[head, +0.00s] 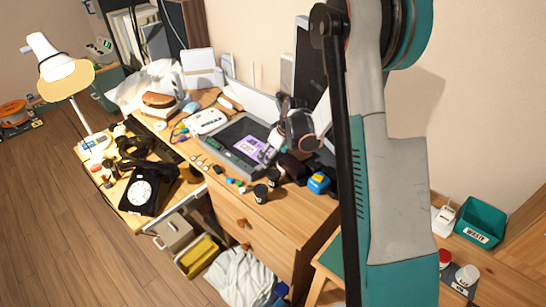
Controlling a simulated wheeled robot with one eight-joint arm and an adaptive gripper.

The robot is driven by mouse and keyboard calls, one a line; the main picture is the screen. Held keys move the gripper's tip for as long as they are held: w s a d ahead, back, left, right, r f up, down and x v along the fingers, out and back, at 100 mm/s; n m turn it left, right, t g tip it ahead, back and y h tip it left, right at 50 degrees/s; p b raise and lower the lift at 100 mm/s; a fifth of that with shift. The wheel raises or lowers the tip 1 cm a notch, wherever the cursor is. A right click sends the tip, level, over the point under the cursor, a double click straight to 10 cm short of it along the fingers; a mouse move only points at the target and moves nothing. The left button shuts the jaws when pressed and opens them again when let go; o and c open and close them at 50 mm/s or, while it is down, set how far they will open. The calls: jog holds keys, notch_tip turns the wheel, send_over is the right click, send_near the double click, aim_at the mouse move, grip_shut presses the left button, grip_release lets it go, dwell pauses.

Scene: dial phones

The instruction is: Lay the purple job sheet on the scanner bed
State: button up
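The purple job sheet (246,146) is a small purple and white sheet at the front right part of the dark scanner bed (232,133). It overlaps the bed in the picture; whether it lies flat on it or is a little above it, I cannot tell. The scanner's pale lid (253,103) stands open behind. My gripper (267,154) is at the right end of the sheet, low over the scanner's right side. Its fingertips are small and dark, so whether they grip the sheet is unclear.
A white device (207,121) sits left of the scanner. Small colored parts and a dark pot (260,193) lie along the desk's front edge. A blue and yellow item (318,182) is on the right. A black dial phone (143,191) and lamp (62,75) crowd the left bench.

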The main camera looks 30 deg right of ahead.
jog(key=shift+f, duration=0.25)
jog(key=o, duration=1)
jog(key=p+v, duration=0.3)
jog(key=v, duration=0.9)
jog(key=shift+r+p, duration=0.15)
jog(key=shift+p, duration=0.2)
